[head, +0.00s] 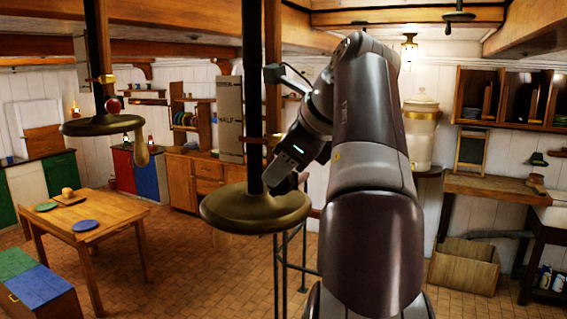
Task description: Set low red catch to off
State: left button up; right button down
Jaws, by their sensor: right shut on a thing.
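A small round red knob (113,105) sits low on the left black post (97,50), just above a brass disc (102,125). A tan handle (141,150) hangs at that disc's right edge. My right gripper (272,178) is at the lower part of the nearer black post (252,70), just above the larger brass disc (256,212). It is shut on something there. The gripper body hides the held thing, so I cannot tell its colour or setting. My left gripper is not in view.
A grey board marked HALF (230,118) stands behind the nearer post. A wooden table (128,215) with plates is at left, beside a green and blue chest (40,295). A wooden bin (463,267) is at right. Tiled floor between is clear.

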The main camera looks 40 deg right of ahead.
jog(key=shift+d+f, duration=0.1)
jog(key=shift+f, duration=0.3)
dwell(0.5)
